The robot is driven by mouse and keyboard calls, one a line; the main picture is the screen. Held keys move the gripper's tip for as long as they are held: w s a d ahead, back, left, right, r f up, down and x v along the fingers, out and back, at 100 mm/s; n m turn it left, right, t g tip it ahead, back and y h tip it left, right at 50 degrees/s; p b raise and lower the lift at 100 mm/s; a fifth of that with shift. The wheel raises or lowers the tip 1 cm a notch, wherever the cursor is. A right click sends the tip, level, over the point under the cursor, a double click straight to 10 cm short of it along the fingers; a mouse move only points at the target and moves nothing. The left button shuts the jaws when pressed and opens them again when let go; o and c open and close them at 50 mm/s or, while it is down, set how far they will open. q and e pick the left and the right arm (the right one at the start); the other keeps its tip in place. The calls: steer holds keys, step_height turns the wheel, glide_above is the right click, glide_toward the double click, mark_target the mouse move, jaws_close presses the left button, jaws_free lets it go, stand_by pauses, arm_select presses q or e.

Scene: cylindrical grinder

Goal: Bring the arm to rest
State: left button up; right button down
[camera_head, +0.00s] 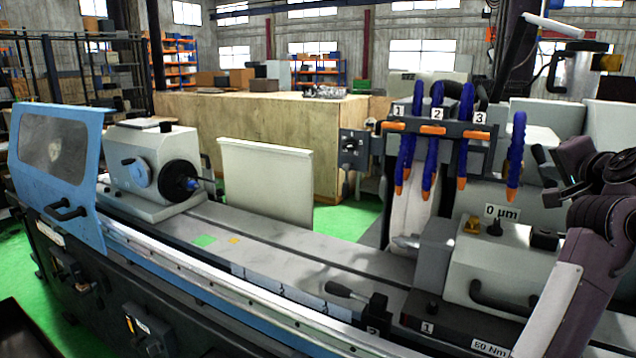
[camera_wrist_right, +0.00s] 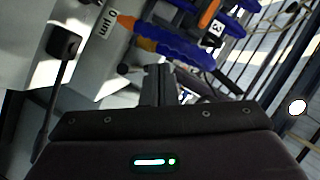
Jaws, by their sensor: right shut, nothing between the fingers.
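My right gripper (camera_wrist_right: 157,82) shows in the right wrist view. Its dark fingers are together with nothing between them. In the head view my right arm (camera_head: 600,220) comes in at the right edge, bent in front of the grinder's right end; I cannot make out its fingertips there. In the wrist view a blue coolant hose (camera_wrist_right: 165,42) with an orange tip lies just beyond the fingers; I cannot tell the exact gap. My left arm and gripper are not in view.
The grinder's workhead (camera_head: 150,170) stands at the left behind a blue door (camera_head: 60,150). Blue hoses (camera_head: 437,130) hang at the right, above a block labelled "0 µm" (camera_head: 502,213). A black lever (camera_head: 350,293) sticks out in front. The middle of the machine table (camera_head: 290,245) is largely clear.

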steer(key=s+a+f+n+g, duration=0.2)
steer(key=s+a+f+n, duration=0.15)
steer(key=f, duration=0.65)
steer(key=s+a+f+n+g, duration=0.2)
steer(key=s+a+f+n, duration=0.15)
steer(key=f, duration=0.65)
steer(key=s+a+f+n+g, duration=0.25)
steer(key=a+f, duration=0.25)
steer(key=f, duration=0.5)
steer(key=s+a+f+n+g+y, duration=0.1)
steer(key=s+a+f+n+g, duration=0.1)
steer(key=s+a+f, duration=0.4)
steer(key=s+a+f+n+g+y, duration=0.1)
steer(key=s+a+f+n, duration=0.15)
steer(key=s, duration=0.65)
steer(key=s+a+f+n+g+y, duration=0.1)
steer(key=s+a+f+n+g, duration=0.1)
steer(key=s+a+f, duration=0.4)
step_height(320, 180, down, 30)
steer(key=s+d+r+g, duration=0.1)
steer(key=s+d, duration=0.1)
steer(key=s, duration=0.1)
steer(key=s+d+f+g, duration=0.1)
steer(key=s+d+f, duration=0.2)
steer(key=s+f, duration=1.5)
steer(key=shift+s+d+f+h, duration=0.2)
steer(key=shift+s+f+h, duration=0.15)
steer(key=shift+s, duration=0.15)
